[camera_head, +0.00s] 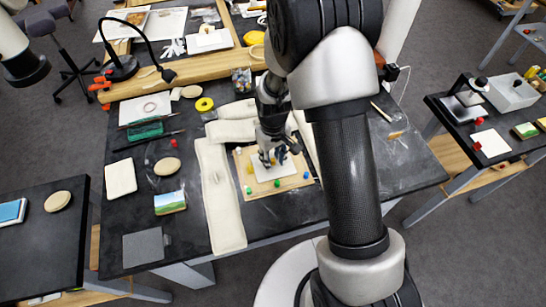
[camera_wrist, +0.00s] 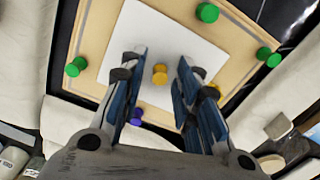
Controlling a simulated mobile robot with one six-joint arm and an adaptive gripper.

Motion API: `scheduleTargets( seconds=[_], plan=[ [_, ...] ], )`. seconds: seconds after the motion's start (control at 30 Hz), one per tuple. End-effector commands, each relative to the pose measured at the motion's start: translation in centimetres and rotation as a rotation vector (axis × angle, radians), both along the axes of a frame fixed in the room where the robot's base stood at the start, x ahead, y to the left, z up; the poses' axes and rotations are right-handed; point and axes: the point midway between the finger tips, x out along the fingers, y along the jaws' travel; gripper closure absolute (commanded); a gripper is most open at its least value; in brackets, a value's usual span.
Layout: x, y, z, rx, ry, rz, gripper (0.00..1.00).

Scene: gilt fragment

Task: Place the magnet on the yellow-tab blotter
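My gripper (camera_wrist: 161,62) is open, with its two blue-lined fingers apart over a white sheet (camera_wrist: 170,35) on a pale wooden board (camera_wrist: 232,28). A yellow round-headed magnet (camera_wrist: 160,75) stands on the sheet and shows between the fingers; I cannot tell whether they reach down to its height. More yellow shows behind the right finger. In the head view my gripper (camera_head: 270,160) is low over the board (camera_head: 292,183), partly hiding it. I cannot make out a yellow-tab blotter for certain; a small yellow-orange spot (camera_head: 397,135) lies on the table's right side.
Several green knobs (camera_wrist: 207,12) and a blue-purple one (camera_wrist: 136,116) stand around the sheet. Long cream padded strips (camera_head: 221,200) flank the board. A lamp (camera_head: 122,66) stands at the back left. A side table at right holds a red-tabbed white card (camera_head: 491,143).

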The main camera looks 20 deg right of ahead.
Motion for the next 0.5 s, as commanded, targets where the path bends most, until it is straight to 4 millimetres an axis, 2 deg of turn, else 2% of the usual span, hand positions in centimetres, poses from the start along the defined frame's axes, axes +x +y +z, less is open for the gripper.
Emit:
scheduleTargets(
  seconds=[0.17, 0.27, 0.5],
  plan=[
    [0.0, 0.0, 0.3, 0.000, 0.000, 0.000, 0.70],
    [0.1, 0.0, 1.3, 0.000, -0.002, 0.000, 0.70],
    [0.1, 0.0, 6.4, 0.000, -0.005, 0.000, 0.70]
  ],
)
